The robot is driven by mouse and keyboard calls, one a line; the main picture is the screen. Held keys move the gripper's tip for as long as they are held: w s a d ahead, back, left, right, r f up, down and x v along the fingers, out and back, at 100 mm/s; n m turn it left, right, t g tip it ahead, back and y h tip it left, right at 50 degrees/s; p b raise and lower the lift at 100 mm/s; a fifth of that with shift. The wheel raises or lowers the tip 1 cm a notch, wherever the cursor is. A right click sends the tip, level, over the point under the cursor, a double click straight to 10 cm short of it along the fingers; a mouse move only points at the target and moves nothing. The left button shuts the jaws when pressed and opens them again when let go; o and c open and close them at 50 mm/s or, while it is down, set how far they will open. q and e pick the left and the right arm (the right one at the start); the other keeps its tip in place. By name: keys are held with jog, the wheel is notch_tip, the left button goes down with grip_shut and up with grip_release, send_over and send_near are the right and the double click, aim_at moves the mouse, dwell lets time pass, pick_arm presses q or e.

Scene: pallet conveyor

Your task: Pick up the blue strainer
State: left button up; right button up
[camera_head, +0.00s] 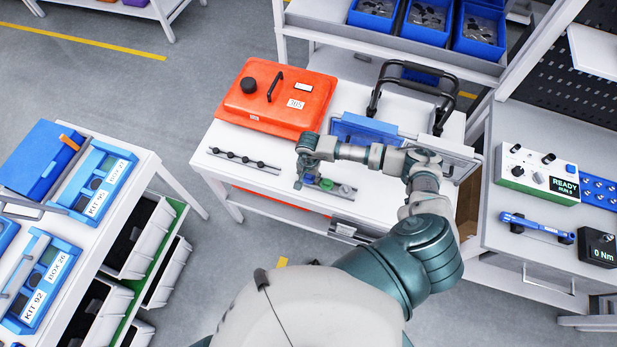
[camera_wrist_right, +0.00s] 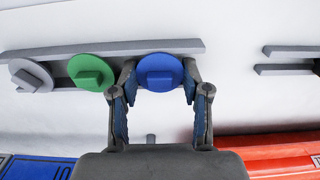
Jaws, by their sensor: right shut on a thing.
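The blue strainer (camera_wrist_right: 160,73) is a round blue disc with a raised tab. In the wrist view it sits between the two fingers of my right gripper (camera_wrist_right: 160,88), which is shut on it. The green strainer (camera_wrist_right: 90,72) and the grey strainer (camera_wrist_right: 31,75) stand beside it along a grey rack (camera_wrist_right: 225,46). In the head view my right gripper (camera_head: 301,176) is at the left end of this row on the white table. The blue strainer is mostly hidden there. My left gripper is not in view.
A red case (camera_head: 262,107) lies at the table's back left, with a dark-knobbed bar (camera_head: 243,160) in front. A blue-and-grey framed item (camera_head: 365,130) and a black handle frame (camera_head: 385,85) stand behind my right arm. Blue bins (camera_head: 428,20) sit on the shelf above.

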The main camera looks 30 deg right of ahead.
aim_at(308, 175)
jog(key=shift+r, duration=0.1)
jog(key=shift+w+r, duration=0.15)
jog(key=shift+r, duration=0.4)
notch_tip(308, 175, up, 2)
jog(key=shift+b, duration=0.4)
jog(key=s+a+r+b, duration=0.1)
jog(key=s+a, duration=0.2)
jog(key=s, duration=0.4)
jog(key=s+a+r+b, duration=0.1)
jog(key=s+a, duration=0.1)
jog(key=s, duration=0.5)
notch_tip(308, 175, up, 9)
jog(key=s+p, duration=0.1)
jog(key=p, duration=0.4)
jog(key=shift+a, duration=0.25)
jog(key=shift+s+f, duration=0.15)
